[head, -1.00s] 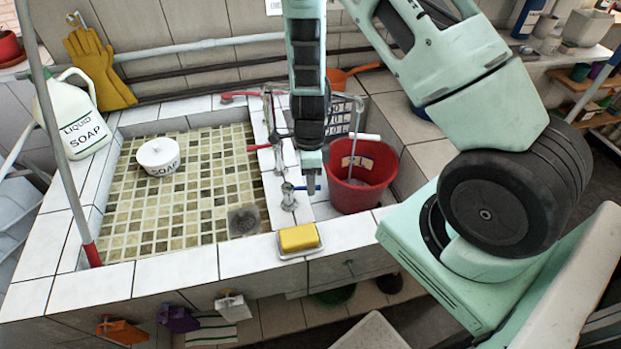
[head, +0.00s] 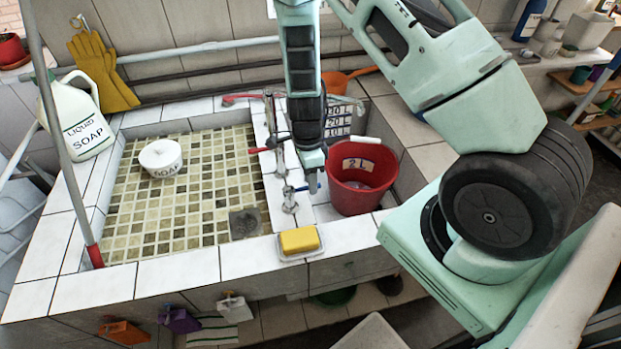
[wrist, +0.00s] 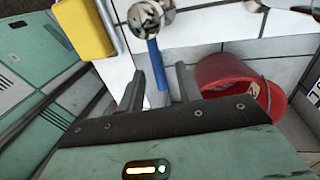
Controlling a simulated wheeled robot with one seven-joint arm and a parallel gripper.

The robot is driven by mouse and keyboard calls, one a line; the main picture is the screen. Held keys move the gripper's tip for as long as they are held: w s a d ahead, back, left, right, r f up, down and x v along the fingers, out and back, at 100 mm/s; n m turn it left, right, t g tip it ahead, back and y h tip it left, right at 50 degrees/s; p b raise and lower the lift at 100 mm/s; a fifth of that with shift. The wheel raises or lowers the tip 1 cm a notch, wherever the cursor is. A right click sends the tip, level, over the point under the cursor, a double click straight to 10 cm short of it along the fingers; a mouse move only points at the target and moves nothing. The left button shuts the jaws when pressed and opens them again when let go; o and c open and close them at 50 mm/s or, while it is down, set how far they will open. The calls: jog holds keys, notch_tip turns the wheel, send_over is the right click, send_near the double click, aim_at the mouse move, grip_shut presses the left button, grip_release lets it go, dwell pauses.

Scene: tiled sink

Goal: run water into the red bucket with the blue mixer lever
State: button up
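The red bucket (head: 372,195), labelled "2 L", stands upright on the tiles right of the basin. It also shows in the wrist view (wrist: 222,72).
A red lever (head: 265,149) and another red-handled tap (head: 240,99) are close to my arm. A yellow sponge (head: 299,240) lies on a dish at the front rim. A white soap bowl (head: 160,157) sits in the otherwise clear tiled basin (head: 190,205).

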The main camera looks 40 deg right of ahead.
jog(key=w+d+r+b, duration=0.1)
jog(key=w+r, duration=0.2)
jog(key=r, duration=1.4)
jog(key=shift+d+b, duration=0.15)
jog(key=shift+b, duration=0.25)
jog(key=shift+w, duration=0.1)
jog(key=s+a+r+n+b, duration=0.25)
jog(key=s+a+n, duration=0.55)
jog(key=a+n, duration=0.55)
jog(key=s+a+r+n+t, duration=0.1)
jog(key=s+a+n, duration=0.2)
jog(key=s+n, duration=0.4)
jog(key=s+a+r+n+t+b, duration=0.1)
jog(key=s+a+n, duration=0.2)
jog(key=s+n, duration=0.4)
jog(key=n, duration=0.2)
jog(key=shift+s+a+r+n, duration=0.25)
jog(key=shift+r+n, duration=0.1)
